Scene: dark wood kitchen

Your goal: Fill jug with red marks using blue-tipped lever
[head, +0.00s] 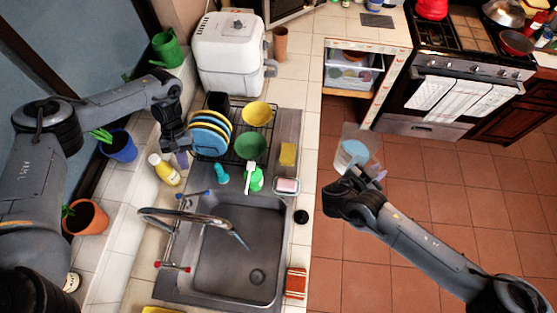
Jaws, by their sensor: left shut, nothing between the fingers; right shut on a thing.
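My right gripper (362,178) is shut on a clear jug (354,139), held over the floor to the right of the counter. A pale blue round patch shows in the jug; I cannot make out red marks on it. The blue-tipped lever (207,194) is at the far end of the tap, on the sink's left side. A red-tipped lever (173,266) is at its near end. The curved metal spout (185,215) reaches over the sink basin (230,275). My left gripper (180,152) is shut and empty, left of the plates and beyond the blue-tipped lever.
A dish rack (262,113) holds plates and bowls behind the sink. A yellow bottle (164,169), a green bottle (256,181), and a soap dish (287,187) stand around the sink. A yellow sponge (288,154) is at the right. The basin looks free of dishes.

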